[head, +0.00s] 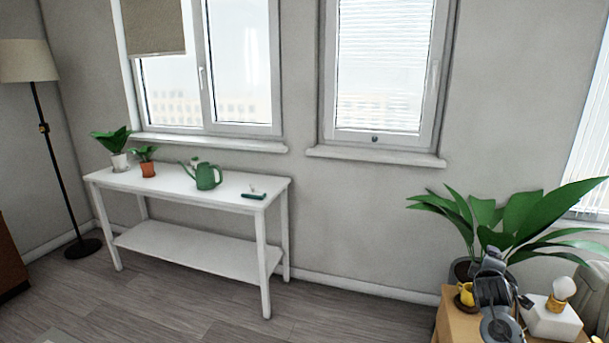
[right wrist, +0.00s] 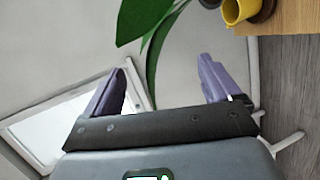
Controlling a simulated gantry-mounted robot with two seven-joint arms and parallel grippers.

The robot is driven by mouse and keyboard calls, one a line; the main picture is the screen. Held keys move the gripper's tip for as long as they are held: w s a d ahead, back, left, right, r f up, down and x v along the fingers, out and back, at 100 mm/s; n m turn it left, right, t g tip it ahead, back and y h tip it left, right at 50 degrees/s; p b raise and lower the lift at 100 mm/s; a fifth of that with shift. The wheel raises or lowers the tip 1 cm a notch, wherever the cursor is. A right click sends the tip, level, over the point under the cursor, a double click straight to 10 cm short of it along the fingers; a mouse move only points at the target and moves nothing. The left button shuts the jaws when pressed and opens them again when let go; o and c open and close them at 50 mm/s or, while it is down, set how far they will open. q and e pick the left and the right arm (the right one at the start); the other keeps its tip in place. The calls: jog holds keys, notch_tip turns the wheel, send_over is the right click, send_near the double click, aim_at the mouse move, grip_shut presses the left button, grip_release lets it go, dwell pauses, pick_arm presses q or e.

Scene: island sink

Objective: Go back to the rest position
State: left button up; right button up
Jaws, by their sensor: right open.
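My right gripper (right wrist: 162,66) is open, with its two purple fingers spread wide apart and nothing held between them. Green leaves show beyond the fingers in the right wrist view. In the head view part of my right arm (head: 493,292) shows at the lower right, in front of the big potted plant (head: 500,225) and over the wooden table. The fingertips are hard to make out there. My left gripper is in neither view.
A yellow mug (head: 466,293) and a white box-like lamp (head: 552,318) stand close to my right arm on the wooden table (head: 455,328). Open floor lies between.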

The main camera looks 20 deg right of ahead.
jog(key=s+a+f+m+g+y, duration=0.2)
jog(key=s+a+f+m+g, duration=0.15)
jog(key=f+m, duration=0.2)
jog(key=s+a+f+m+g+y, duration=0.1)
jog(key=s+a+f+m+g, duration=0.1)
jog(key=s+f+m+g, duration=0.3)
jog(key=s+a+f+n+t+y, duration=0.1)
jog(key=s+a+f+n+y, duration=0.15)
jog(key=a+f, duration=0.55)
jog(key=s+a+f+n+t+y, duration=0.1)
jog(key=s+a+f+n, duration=0.15)
jog(key=a+f, duration=0.6)
jog(key=s+a+y, duration=0.2)
jog(key=s+a, duration=1)
jog(key=a, duration=0.3)
jog(key=s+a+r+y, duration=0.3)
jog(key=s+a, duration=0.5)
jog(key=s, duration=0.4)
notch_tip(320, 180, up, 58)
jog(key=p, duration=5.8)
jog(key=shift+w, duration=0.3)
jog(key=shift+f, duration=0.15)
